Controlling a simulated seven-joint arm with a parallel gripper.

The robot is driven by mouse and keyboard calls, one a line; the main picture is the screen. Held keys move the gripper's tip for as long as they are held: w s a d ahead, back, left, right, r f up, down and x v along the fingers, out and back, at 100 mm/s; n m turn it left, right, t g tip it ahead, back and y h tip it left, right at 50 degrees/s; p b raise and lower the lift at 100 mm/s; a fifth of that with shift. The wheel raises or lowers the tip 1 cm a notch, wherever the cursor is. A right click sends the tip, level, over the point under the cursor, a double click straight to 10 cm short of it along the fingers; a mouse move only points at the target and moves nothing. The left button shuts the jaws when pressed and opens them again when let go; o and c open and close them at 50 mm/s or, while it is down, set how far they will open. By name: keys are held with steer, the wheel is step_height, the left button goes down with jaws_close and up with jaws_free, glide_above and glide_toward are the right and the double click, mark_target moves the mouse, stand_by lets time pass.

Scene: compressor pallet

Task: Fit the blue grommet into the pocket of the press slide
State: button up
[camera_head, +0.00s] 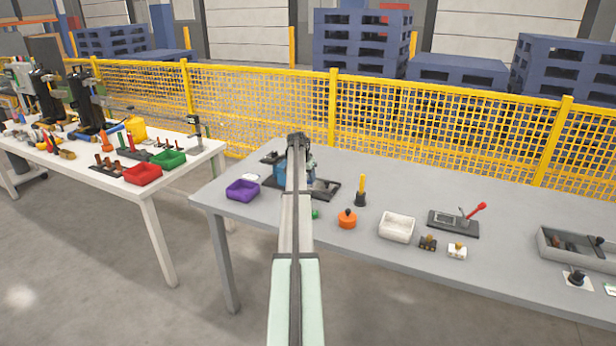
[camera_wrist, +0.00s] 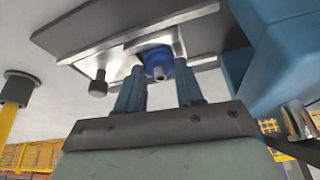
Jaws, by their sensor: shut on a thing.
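My gripper (camera_wrist: 158,76) is shut on the blue grommet (camera_wrist: 157,57) in the wrist view, one blue finger on each side of it. A pale pin-like centre shows in the grommet. The grommet is at the bright metal press slide (camera_wrist: 120,48); the pocket is hidden behind it, so I cannot tell whether it is seated. The blue press body (camera_wrist: 287,52) stands close to the right of the fingers. In the head view the press (camera_head: 281,172) is partly hidden behind my arm, with its dark base plate (camera_head: 326,190) showing to the right. The fingertips and grommet are hidden there.
A purple bin (camera_head: 242,190) is left of the press. A yellow-handled black tool (camera_head: 361,192), an orange knob-topped part (camera_head: 347,219) and a white bin (camera_head: 397,227) are to the right. A small dark knob (camera_wrist: 98,84) is near the left finger. The front table edge is clear.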

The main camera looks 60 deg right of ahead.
steer(key=o, duration=1)
steer(key=v, duration=1.2)
steer(key=shift+r, duration=0.15)
steer(key=shift+w, duration=0.1)
